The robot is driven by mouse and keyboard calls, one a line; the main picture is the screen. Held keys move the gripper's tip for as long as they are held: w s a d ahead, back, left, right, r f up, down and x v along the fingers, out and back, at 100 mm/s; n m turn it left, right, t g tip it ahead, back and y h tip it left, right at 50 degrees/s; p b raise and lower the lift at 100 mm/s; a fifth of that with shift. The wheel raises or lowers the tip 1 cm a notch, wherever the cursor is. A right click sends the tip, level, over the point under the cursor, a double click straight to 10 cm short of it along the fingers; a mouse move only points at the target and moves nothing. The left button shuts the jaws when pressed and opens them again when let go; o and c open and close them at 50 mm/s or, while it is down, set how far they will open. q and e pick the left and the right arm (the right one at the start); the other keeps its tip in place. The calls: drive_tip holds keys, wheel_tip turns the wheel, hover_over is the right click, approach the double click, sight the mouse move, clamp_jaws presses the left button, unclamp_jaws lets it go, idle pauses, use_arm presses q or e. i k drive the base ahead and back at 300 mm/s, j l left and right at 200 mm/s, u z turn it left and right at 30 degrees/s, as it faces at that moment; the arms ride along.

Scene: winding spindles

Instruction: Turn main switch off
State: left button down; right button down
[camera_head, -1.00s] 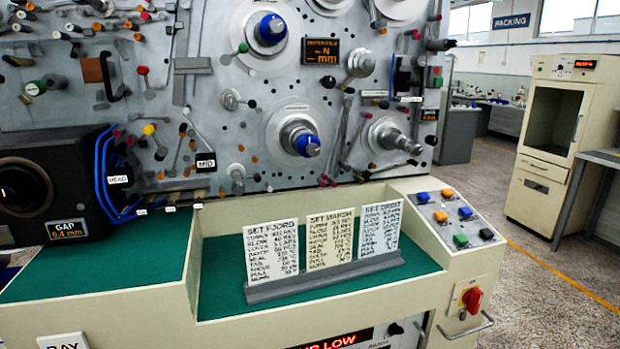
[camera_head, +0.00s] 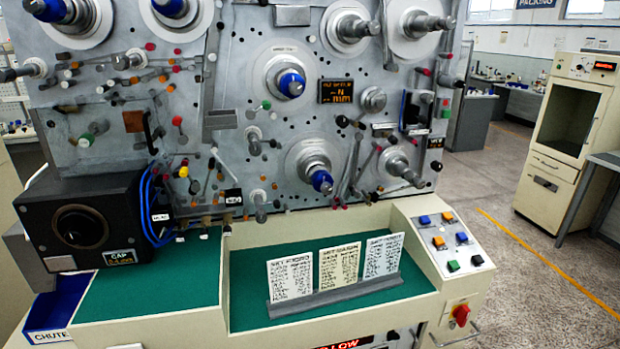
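The main switch (camera_head: 461,314) is a red rotary knob on a yellow plate. It sits on the cream front face of the winding machine, at the lower right, below the button panel. The knob looks tilted, but its exact setting is too small to read. A metal handle bar runs just below it. Neither of my grippers shows in the head view.
The button panel (camera_head: 450,243) with blue, orange, green and black buttons slopes above the switch. Three set cards stand in a grey holder (camera_head: 350,295) on the green tray. Open floor (camera_head: 540,300) lies right of the machine, before a cream cabinet (camera_head: 560,150).

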sight(462, 313)
drive_tip(key=k+j+u, duration=0.1)
drive_tip(key=k+u, duration=0.15)
drive_tip(key=k, duration=0.15)
drive_tip(key=k+j+u, duration=0.3)
drive_tip(key=k, duration=0.15)
drive_tip(key=l, duration=0.1)
